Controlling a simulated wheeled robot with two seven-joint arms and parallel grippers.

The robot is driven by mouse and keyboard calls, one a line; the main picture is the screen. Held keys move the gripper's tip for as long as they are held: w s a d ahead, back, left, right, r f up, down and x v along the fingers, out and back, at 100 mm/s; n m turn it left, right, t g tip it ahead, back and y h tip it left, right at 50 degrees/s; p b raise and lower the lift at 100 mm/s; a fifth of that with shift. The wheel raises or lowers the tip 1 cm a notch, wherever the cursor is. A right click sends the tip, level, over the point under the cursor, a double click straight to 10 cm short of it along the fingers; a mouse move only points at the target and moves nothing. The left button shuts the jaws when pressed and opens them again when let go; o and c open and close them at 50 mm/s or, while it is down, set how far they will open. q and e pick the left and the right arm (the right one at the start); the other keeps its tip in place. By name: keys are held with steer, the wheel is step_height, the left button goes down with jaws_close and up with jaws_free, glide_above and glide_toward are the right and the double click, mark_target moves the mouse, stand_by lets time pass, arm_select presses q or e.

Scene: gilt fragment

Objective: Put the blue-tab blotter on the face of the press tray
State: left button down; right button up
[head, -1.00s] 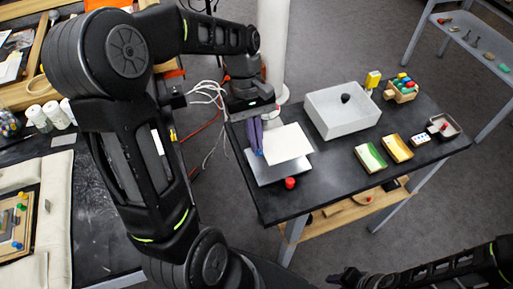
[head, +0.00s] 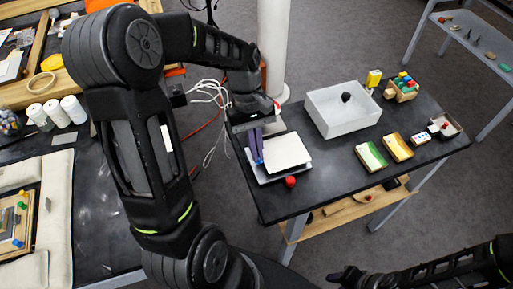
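The blue-tab blotter (head: 288,151) is a pale, flat sheet. Its blue tab shows at its left edge, between the fingertips of my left gripper (head: 258,158). The gripper's purple fingers point down and look shut on the tab. The blotter is over the press tray (head: 273,181), a light, flat plate near the table's left end, and covers most of its face. The tray's front and left edges show. I cannot tell whether the sheet touches the face. My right gripper (head: 343,277) is at the bottom of the view, away from the table; its fingers are unclear.
A red ball-like knob (head: 290,181) is at the tray's front edge. A white bin (head: 342,121) with a dark object stands behind to the right. A pale column (head: 275,50) rises behind the table.

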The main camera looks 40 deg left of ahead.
arm_select(q)
steer(key=shift+f, duration=0.25)
steer(key=c, duration=2.1)
jaws_free()
steer(key=o, duration=0.4)
steer(key=shift+r, duration=0.1)
steer(key=shift+r+p, duration=0.35)
steer(key=shift+r, duration=0.15)
steer(key=p+v, duration=0.3)
steer(key=v, duration=0.9)
steer(key=shift+r, duration=0.1)
